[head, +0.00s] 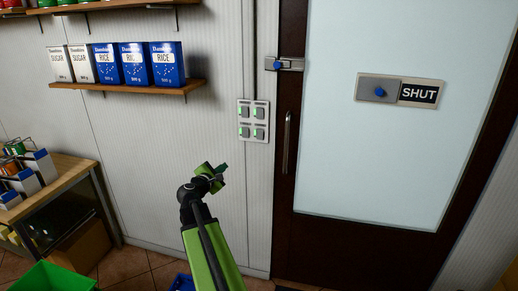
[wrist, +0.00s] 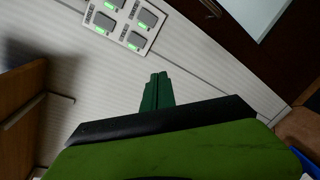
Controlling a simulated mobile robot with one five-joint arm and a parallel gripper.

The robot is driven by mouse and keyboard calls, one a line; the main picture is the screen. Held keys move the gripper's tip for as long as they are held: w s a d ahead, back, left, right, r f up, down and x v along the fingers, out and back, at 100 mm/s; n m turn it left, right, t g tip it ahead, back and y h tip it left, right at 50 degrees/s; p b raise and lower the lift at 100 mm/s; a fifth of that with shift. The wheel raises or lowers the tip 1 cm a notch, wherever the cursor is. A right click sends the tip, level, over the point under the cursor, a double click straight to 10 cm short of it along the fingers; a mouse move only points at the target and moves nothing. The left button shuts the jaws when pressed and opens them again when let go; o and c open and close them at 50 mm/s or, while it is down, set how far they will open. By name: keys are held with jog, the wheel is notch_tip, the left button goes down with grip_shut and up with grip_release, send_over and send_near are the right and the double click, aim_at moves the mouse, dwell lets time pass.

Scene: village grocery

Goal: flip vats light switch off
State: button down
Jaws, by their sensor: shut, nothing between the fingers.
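A switch panel (head: 253,121) with several grey rocker switches and green lights is on the white wall, left of the door. It also shows at the top of the wrist view (wrist: 125,20). Its labels are too small to read, so I cannot tell which switch is the vats light. A green light glows at each switch. My gripper (head: 222,168) is below and left of the panel, apart from it. In the wrist view its green fingers (wrist: 156,91) are together with nothing between them, pointing up toward the wall below the panel.
A dark-framed door (head: 400,160) with a bolt (head: 285,64), a handle (head: 287,143) and a SHUT sign (head: 418,94) is right of the panel. A shelf (head: 130,89) with sugar and rice packs is up left. A wooden table (head: 60,182) stands left. A green crate (head: 52,278) is at lower left.

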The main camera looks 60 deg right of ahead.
aim_at(260, 132)
jog(key=s+d+r+n+t+h+b, duration=0.2)
jog(key=s+d+n, duration=0.3)
jog(key=d+n, duration=0.5)
jog(key=shift+s+d+r+h, duration=0.25)
jog(key=shift+d+r, duration=0.25)
jog(key=shift+d, duration=0.25)
jog(key=p+x, duration=0.1)
jog(key=x, duration=1.3)
jog(key=shift+w+r+p, duration=0.1)
jog(key=shift+w+p, duration=0.05)
jog(key=shift+p, duration=0.2)
jog(key=shift+a, duration=0.1)
